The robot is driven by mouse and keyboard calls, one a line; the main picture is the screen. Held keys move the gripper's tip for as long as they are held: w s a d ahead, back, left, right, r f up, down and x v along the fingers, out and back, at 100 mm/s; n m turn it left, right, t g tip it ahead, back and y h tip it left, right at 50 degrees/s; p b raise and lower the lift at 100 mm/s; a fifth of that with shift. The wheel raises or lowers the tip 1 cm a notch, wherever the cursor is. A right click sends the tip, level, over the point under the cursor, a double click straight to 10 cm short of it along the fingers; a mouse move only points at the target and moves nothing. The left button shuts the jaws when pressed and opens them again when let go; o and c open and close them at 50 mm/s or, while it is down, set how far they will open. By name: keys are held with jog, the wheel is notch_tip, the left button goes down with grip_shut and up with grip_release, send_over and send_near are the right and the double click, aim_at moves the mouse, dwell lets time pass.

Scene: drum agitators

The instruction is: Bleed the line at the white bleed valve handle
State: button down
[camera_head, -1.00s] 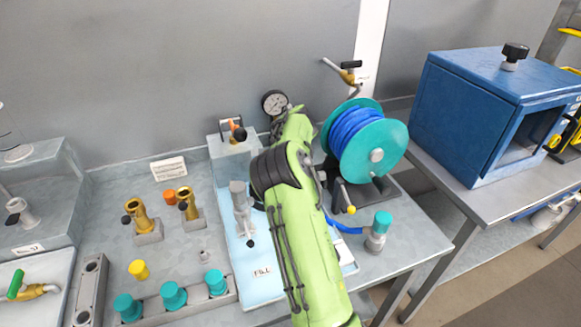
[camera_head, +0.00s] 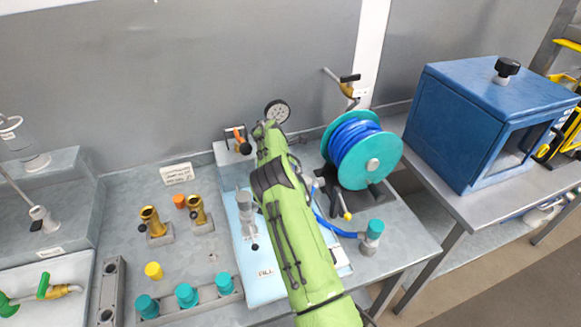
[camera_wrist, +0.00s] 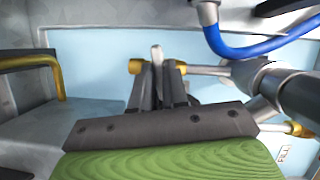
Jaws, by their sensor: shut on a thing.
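The white bleed valve handle (camera_wrist: 157,54) stands up between my fingertips in the wrist view. Brass fitting ends (camera_wrist: 136,67) show on both sides of it, on a grey pipe line. My gripper (camera_wrist: 158,80) is shut on the handle; the fingers hide its lower part. In the head view my green arm reaches over the pale blue tray (camera_head: 262,292) toward the back of the bench and hides the gripper and the valve.
A pressure gauge (camera_head: 277,111) stands just beyond my arm. A teal reel of blue hose (camera_head: 372,168) is close on the right. In the wrist view the blue hose (camera_wrist: 245,50) and a thick grey pipe (camera_wrist: 295,95) lie right of the fingers. A brass bent bar (camera_wrist: 52,68) is at left.

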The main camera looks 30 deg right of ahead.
jog(key=shift+w+m+g, duration=0.1)
jog(key=shift+m+g, duration=0.2)
jog(key=shift+m, duration=1)
jog(key=c, duration=1.1)
grip_release()
jog(key=shift+c, duration=0.2)
jog(key=p+v, duration=1.1)
jog(key=v, duration=0.5)
jog(key=shift+w+p, duration=0.2)
jog(key=shift+p, duration=0.1)
